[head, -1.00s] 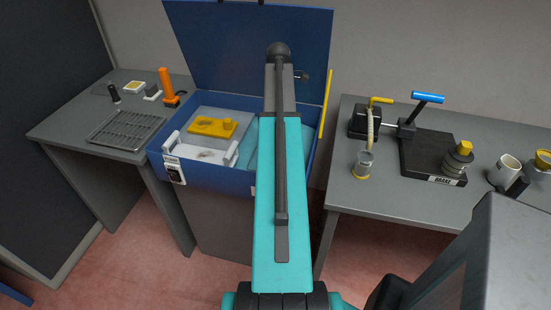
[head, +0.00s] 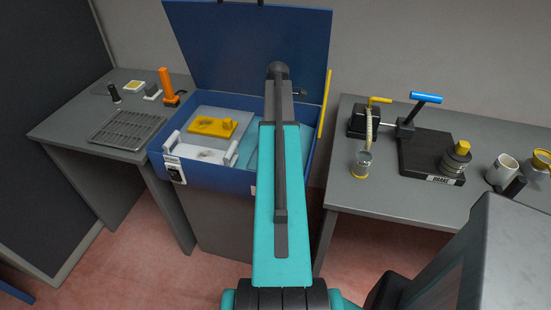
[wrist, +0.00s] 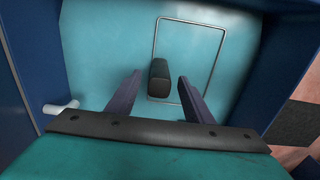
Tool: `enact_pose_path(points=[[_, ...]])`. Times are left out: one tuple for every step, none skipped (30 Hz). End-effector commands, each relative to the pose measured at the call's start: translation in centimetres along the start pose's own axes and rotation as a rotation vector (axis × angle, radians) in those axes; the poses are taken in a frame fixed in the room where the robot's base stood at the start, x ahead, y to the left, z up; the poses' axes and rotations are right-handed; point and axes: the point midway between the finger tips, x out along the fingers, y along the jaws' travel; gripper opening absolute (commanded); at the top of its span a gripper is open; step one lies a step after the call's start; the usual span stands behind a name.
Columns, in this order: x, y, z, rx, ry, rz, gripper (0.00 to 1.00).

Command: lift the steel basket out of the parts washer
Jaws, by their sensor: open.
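The parts washer (head: 205,182) is a blue tub with its lid raised, left of centre in the head view. In the wrist view I see a teal surface inside it. A thin pale wire rectangle (wrist: 188,19) shows against the teal, with a dark grip (wrist: 159,78) on its left side; these look like the steel basket's rim and handle. My gripper (wrist: 158,97) is open, with one finger on each side of the dark grip as seen from the wrist. Whether the grip is level with the fingertips I cannot tell. My arm hides the gripper and basket in the head view.
A yellow part (head: 214,127) sits on the washer's left side. The raised lid (head: 245,45) stands behind my arm. A left bench holds a wire rack (head: 127,129) and an orange-handled tool (head: 166,85). The right bench holds a dark brake fixture (head: 425,160) and a mug (head: 502,168).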

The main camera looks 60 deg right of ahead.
Motion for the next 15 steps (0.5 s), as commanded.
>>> enact_pose_path(points=[[0.1,0.0,0.0,-0.001,0.0,0.0,0.47],[0.1,0.0,0.0,-0.001,0.0,0.0,0.47],[0.2,0.0,0.0,-0.001,0.0,-0.001,0.47],[0.3,0.0,0.0,-0.001,0.0,-0.001,0.47],[0.5,0.0,0.0,-0.001,0.0,-0.001,0.47],[0.7,0.0,0.0,-0.001,-0.001,-0.002,0.47],[0.8,0.0,0.0,-0.001,-0.001,-0.002,0.47],[1.0,0.0,0.0,-0.001,-0.001,-0.002,0.47],[1.3,0.0,0.0,0.0,-0.001,-0.002,0.47],[1.6,0.0,0.0,0.0,0.0,-0.002,0.47],[1.9,0.1,0.0,0.0,0.0,-0.002,0.47],[2.2,0.1,0.0,0.0,-0.001,-0.003,0.47],[2.4,0.1,0.0,0.0,-0.001,-0.003,0.47],[2.7,0.1,0.0,0.0,-0.001,-0.002,0.47],[3.1,0.1,0.0,0.0,0.0,-0.002,0.47]])
